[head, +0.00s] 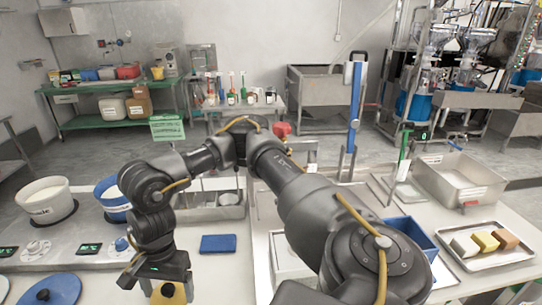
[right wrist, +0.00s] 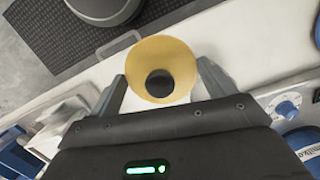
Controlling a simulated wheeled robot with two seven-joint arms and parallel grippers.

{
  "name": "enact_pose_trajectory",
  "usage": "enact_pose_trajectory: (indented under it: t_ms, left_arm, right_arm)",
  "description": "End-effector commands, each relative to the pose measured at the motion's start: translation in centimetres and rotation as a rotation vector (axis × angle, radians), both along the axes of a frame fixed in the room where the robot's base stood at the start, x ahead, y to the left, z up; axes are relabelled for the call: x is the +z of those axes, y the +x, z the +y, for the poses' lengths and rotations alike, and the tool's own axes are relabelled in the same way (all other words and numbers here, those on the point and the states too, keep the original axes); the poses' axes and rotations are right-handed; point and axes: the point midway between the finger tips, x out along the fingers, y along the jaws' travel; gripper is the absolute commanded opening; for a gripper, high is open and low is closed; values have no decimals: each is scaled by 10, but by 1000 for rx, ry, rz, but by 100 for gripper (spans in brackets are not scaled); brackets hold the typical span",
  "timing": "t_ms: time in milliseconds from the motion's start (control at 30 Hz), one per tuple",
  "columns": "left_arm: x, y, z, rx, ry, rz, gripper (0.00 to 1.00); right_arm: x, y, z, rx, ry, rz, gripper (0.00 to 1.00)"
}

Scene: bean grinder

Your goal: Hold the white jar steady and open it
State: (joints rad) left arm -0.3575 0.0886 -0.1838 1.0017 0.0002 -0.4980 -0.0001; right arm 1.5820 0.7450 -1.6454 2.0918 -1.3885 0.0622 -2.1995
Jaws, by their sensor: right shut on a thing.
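My right gripper (head: 168,282) is at the lower left of the head view, pointing down. It is shut on a yellow round piece (right wrist: 160,52) with a dark round centre; its fingers are on opposite sides of the rim. The yellow piece (head: 168,295) shows only in part in the head view, cut by the bottom edge. A white tub (head: 42,200) with pale contents stands on the counter at the far left, apart from the gripper. I cannot tell whether it is the white jar. My left gripper is not in view.
A blue-rimmed tub (head: 113,204) stands beside the white tub. A blue lid (head: 50,290) lies at lower left. A blue pad (head: 218,243) lies right of my gripper. A tray (head: 490,257) with several blocks and a metal bin (head: 458,184) are at right.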

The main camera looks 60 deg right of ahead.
Motion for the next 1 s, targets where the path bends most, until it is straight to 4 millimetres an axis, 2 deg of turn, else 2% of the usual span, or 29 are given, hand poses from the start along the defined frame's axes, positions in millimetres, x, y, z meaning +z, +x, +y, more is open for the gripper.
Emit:
enact_pose_trajectory:
  t_ms: [33,200,400,800,900,1000]
  left_arm:
    - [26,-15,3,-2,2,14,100]
    - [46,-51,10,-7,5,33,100]
    - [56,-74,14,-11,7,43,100]
    - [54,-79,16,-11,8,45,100]
    - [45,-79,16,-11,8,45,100]
    - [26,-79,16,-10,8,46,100]
  right_arm:
    - [19,-8,-10,-98,3,11,55]
    - [23,-22,-40,-380,-2,8,55]
    - [24,-32,-63,-554,-1,4,55]
    - [20,-32,-68,-588,1,1,55]
    - [13,-25,-72,-589,0,1,55]
    - [0,-8,-81,-594,0,0,55]
